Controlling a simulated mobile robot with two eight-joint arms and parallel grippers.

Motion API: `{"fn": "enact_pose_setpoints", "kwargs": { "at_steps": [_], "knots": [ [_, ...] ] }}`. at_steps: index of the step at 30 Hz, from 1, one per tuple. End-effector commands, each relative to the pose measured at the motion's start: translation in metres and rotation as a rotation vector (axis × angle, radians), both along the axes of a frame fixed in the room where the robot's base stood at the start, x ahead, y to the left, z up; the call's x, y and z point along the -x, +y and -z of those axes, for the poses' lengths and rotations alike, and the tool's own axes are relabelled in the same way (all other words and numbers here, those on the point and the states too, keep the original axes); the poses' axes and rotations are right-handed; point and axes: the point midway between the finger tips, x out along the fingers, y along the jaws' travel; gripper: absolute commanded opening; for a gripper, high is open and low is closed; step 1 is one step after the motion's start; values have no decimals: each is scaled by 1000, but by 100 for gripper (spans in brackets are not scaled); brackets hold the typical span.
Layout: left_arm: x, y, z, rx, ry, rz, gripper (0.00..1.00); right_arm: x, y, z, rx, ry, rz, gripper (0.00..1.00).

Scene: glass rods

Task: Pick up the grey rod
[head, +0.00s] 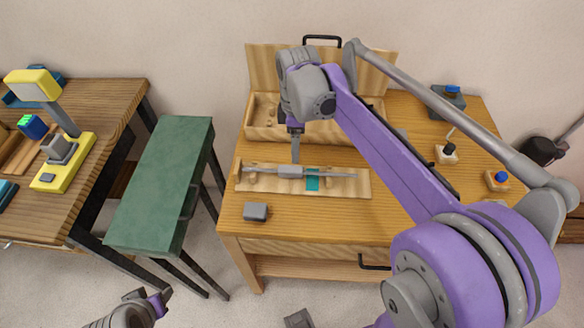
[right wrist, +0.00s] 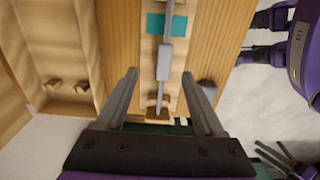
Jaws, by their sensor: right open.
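The grey rod (head: 335,174) lies across a wooden holder (head: 262,184) on the table, with a thicker grey block at its middle. It also shows in the right wrist view (right wrist: 160,92), running lengthwise between the finger lines. Whether the fingertips are at rod height I cannot tell. My left arm's end (head: 145,302) is low at the bottom left, its fingers unclear.
A teal patch (head: 312,181) marks the holder. An open wooden box (head: 262,130) stands behind it. A small grey block (head: 256,211) lies in front. Small bottles (head: 447,151) stand at right. A green bench (head: 160,185) and another table (head: 105,100) are left.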

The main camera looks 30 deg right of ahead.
Motion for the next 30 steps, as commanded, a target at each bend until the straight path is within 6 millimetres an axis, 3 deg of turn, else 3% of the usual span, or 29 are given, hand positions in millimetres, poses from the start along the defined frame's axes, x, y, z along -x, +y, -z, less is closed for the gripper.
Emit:
{"fn": "enact_pose_setpoints", "kwargs": {
  "at_steps": [3, 11, 19, 29, 30],
  "knots": [
    [1, 0, 2, 0, 1, 0, 50, 0, 0, 20, 0, 0, 0, 70],
    [1, 0, 3, 0, 2, 0, 50, 2, 0, 42, 0, -1, 1, 70],
    [1, 0, 5, 0, 2, 0, 50, 10, -1, 80, 0, -1, 2, 70],
    [1, 0, 5, 0, 2, 0, 50, 10, 0, 87, 0, -2, 2, 70],
    [1, 0, 5, 0, 2, 0, 50, 10, 0, 87, 0, -1, 2, 63]
  ]
}}
